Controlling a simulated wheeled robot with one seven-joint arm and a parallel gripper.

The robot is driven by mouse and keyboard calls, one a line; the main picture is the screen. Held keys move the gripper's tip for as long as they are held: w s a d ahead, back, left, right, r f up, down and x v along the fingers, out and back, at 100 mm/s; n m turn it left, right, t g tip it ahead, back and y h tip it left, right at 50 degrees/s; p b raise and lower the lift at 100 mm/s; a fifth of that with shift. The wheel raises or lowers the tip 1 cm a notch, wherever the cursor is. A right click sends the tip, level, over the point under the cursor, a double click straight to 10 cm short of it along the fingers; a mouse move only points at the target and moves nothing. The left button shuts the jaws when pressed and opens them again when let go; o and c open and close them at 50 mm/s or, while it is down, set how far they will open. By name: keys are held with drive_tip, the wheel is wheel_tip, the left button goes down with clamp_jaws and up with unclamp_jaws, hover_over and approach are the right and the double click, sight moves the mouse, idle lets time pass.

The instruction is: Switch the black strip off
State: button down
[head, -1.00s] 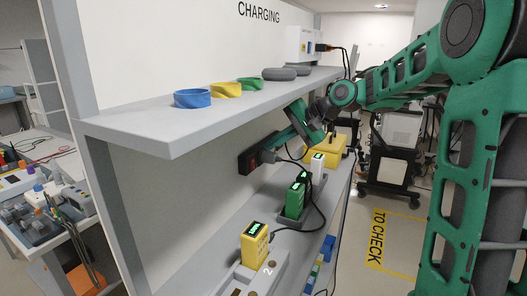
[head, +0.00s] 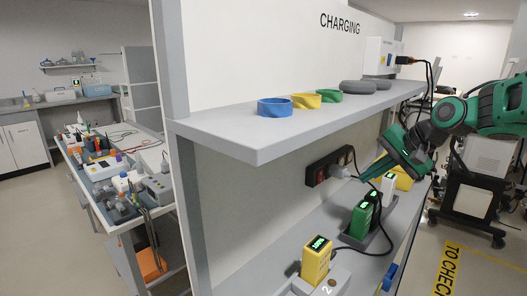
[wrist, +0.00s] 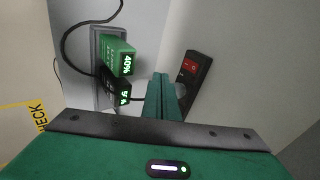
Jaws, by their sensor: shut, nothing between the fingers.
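The black strip (head: 342,158) is fixed to the wall panel under the upper shelf, with a red switch (head: 319,176) at its near end. A grey plug (head: 341,171) sits in it. In the wrist view the strip (wrist: 205,85) stands just right of my fingers, and its red rocker switch (wrist: 190,66) shows bright red; I cannot tell which side is pressed. My gripper (head: 366,174) is shut and empty, to the right of the strip and apart from the switch. Its fingers also show in the wrist view (wrist: 161,85).
Below stand a yellow battery (head: 316,258), a green battery (head: 365,218) and a white one (head: 389,188) with lit displays, with black cables nearby. The upper shelf (head: 250,135) overhangs the strip and carries coloured rings. A cluttered bench (head: 105,165) is at left.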

drive_tip(key=s+d+f+g+h, duration=0.1)
drive_tip(key=s+d+f+g, duration=0.1)
drive_tip(key=s, duration=0.9)
drive_tip(key=s+d+f+n+g+h, duration=0.1)
drive_tip(key=s+d+f, duration=0.3)
drive_tip(key=s, duration=0.8)
drive_tip(key=s+d+f+n+g+h, duration=0.1)
drive_tip(key=s+f, duration=0.5)
drive_tip(key=s, duration=0.6)
drive_tip(key=d+g+h, duration=0.1)
drive_tip(key=d+g, duration=0.1)
drive_tip(key=shift+d+h, duration=0.3)
drive_tip(key=shift+w+f+g, duration=0.25)
drive_tip(key=shift+w+g, duration=0.05)
drive_tip(key=shift+w, duration=0.35)
